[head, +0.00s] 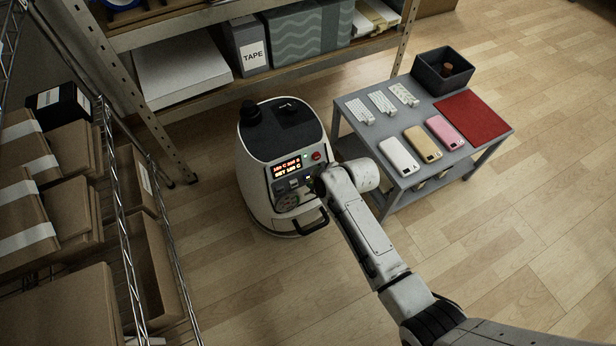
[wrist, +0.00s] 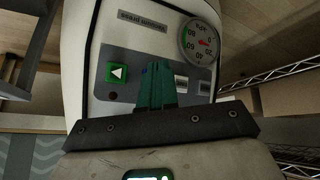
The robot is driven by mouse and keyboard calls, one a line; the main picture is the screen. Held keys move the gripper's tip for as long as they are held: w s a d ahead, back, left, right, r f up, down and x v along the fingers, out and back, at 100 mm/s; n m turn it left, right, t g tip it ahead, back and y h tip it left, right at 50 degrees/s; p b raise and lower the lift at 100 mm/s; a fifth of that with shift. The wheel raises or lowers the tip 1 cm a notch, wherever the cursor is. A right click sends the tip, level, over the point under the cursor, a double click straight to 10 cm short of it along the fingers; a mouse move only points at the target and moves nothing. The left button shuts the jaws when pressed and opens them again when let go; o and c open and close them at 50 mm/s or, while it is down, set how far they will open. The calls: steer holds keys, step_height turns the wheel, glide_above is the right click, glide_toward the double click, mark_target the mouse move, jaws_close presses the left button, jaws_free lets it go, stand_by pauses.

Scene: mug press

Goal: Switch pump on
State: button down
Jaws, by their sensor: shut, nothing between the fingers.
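A white rounded machine with a dark top (head: 257,183) stands on the floor. Its front has a lit display (head: 286,167), a red button (head: 316,155) and a gauge. In the wrist view its grey panel (wrist: 126,80) appears upside down, with a green square button bearing a white triangle (wrist: 118,72) and a round gauge (wrist: 203,41). My gripper (wrist: 155,66) is shut and empty, its green fingers in front of the panel, right of the green button. Whether they touch the panel I cannot tell. They hide part of it.
A grey table (head: 398,182) with phones, a red mat (head: 471,117) and a dark bin (head: 429,75) stands right of the machine. A wire rack (head: 131,237) with cartons is at left, shelving behind. The wooden floor at right is clear.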

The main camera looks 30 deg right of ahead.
steer(key=shift+s+r+p, duration=0.2)
steer(key=shift+s+p, duration=0.2)
steer(key=shift+s, duration=0.15)
steer(key=shift+s+r+p, duration=0.25)
steer(key=shift+s+p, duration=0.55)
steer(key=shift+s, duration=0.15)
steer(key=shift+s+r+p, duration=0.2)
steer(key=shift+s+p, duration=0.55)
steer(key=shift+s, duration=0.25)
steer(key=shift+s+r+p, duration=0.25)
steer(key=shift+s+p, duration=0.55)
steer(key=shift+s, duration=0.15)
